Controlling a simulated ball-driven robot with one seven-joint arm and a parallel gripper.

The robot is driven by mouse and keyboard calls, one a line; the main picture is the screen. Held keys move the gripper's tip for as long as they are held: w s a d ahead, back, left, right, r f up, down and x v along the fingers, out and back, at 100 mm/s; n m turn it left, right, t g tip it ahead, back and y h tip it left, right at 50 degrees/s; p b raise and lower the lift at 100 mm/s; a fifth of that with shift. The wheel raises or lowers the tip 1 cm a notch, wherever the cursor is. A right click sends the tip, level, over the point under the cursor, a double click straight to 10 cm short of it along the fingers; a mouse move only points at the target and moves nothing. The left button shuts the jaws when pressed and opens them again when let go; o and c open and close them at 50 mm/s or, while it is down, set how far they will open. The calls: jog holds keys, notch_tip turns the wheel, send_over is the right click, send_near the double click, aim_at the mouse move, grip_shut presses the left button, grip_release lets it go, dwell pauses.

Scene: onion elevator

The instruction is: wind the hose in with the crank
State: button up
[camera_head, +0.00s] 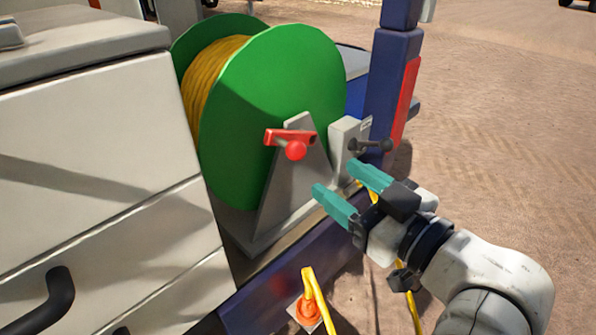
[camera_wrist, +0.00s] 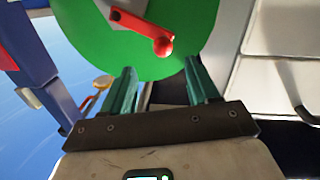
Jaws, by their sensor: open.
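A large green reel (camera_head: 275,95) stands on a grey stand, with yellow hose (camera_head: 213,72) wound on it. A red crank (camera_head: 291,138) with a round red knob (camera_head: 296,150) sits at the hub, its arm nearly level. In the wrist view the crank arm (camera_wrist: 132,24) and knob (camera_wrist: 162,46) show beyond the fingertips. My gripper (camera_head: 345,184) has teal fingers spread open and empty. It is to the right of and below the knob in the head view, apart from it. In the wrist view my gripper (camera_wrist: 160,85) points toward the green reel (camera_wrist: 90,38).
A grey box with a black handle (camera_head: 370,146) stands right of the reel's stand. A blue post (camera_head: 391,75) with a red panel rises behind it. White drawers (camera_head: 110,180) fill the left. Open ground lies right.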

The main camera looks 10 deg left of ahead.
aim_at(303, 156)
jog(key=p+x, duration=0.1)
jog(key=x, duration=0.4)
jog(key=p+x, duration=0.1)
jog(key=x, duration=0.4)
jog(key=shift+w+a+r, duration=0.1)
jog(key=shift+a+r, duration=0.15)
jog(key=shift+a, duration=0.15)
grip_shut()
